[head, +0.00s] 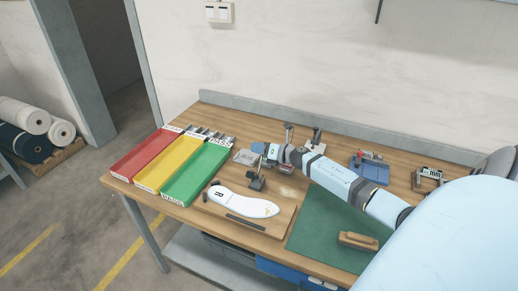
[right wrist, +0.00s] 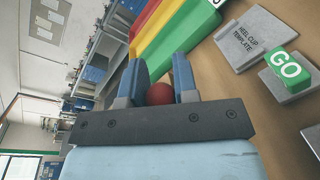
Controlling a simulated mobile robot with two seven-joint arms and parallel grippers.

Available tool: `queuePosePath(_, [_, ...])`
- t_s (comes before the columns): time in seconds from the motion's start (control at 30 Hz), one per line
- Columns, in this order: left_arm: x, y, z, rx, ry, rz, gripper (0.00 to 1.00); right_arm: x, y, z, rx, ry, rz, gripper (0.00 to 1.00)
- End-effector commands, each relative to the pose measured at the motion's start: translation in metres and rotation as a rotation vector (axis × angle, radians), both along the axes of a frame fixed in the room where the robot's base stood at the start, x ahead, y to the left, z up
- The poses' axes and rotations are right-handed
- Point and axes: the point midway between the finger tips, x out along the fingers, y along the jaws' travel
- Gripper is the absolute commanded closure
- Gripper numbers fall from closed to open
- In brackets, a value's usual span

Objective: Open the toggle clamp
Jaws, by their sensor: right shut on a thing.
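My right gripper (head: 267,155) reaches in from the right over the wooden fixture board. In the right wrist view its two blue fingers are shut on a round red knob (right wrist: 160,93). In the head view a dark clamp (head: 257,180) stands on the board directly below the gripper, at the far edge of a white insole (head: 240,204). The knob and the top of the clamp's lever are hidden behind my gripper there, so the exact lever angle cannot be told. My left gripper is not in view.
Red (head: 145,153), yellow (head: 168,166) and green (head: 195,176) trays lie left of the board. A green mat (head: 325,228) with a wooden-handled tool (head: 358,241) lies right. A grey heel cup template (right wrist: 252,38) and a green GO block (right wrist: 288,66) are close by the gripper.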

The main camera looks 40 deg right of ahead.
Motion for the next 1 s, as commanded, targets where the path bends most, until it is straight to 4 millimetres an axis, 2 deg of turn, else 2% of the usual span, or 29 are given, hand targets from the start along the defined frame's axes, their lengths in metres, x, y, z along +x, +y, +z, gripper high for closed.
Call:
queuePosePath(0.03, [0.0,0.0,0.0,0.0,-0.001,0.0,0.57,0.0,0.0,0.0,0.0,0.001,-0.001,0.68])
queuePosePath(0.13, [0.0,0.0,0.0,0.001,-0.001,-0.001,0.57,0.0,0.0,0.0,0.0,0.0,0.0,0.47])
queuePosePath(0.4, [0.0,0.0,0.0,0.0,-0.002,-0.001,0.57,-0.001,0.0,0.0,-0.001,0.0,0.001,0.47])
queuePosePath(0.53, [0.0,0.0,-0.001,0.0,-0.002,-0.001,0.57,-0.008,-0.002,-0.001,-0.001,0.001,0.0,0.47])
queuePosePath(0.67, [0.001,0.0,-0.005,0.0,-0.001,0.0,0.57,-0.025,-0.008,0.0,-0.003,0.003,0.001,0.47])
queuePosePath(1.0, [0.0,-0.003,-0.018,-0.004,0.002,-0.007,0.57,-0.089,-0.027,0.008,-0.002,0.004,0.001,0.47])
